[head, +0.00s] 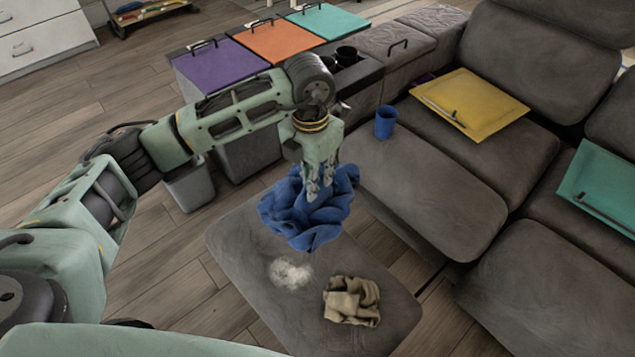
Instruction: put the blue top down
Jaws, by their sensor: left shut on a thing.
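The blue top (318,214) is a crumpled bundle of cloth near the middle of the head view. My left gripper (313,190) points down and is shut on the top's upper part. The bundle shows over the far end of the grey footrest cushion (235,250). I cannot tell whether its underside touches the cushion. My right gripper is not in view.
A beige crumpled cloth (352,300) and a whitish fluffy patch (290,272) lie on the cushion. A blue cup (385,122) stands on the grey sofa, with a yellow panel (470,102) and a teal panel (604,185). Bins with purple (220,68), orange and teal lids stand behind.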

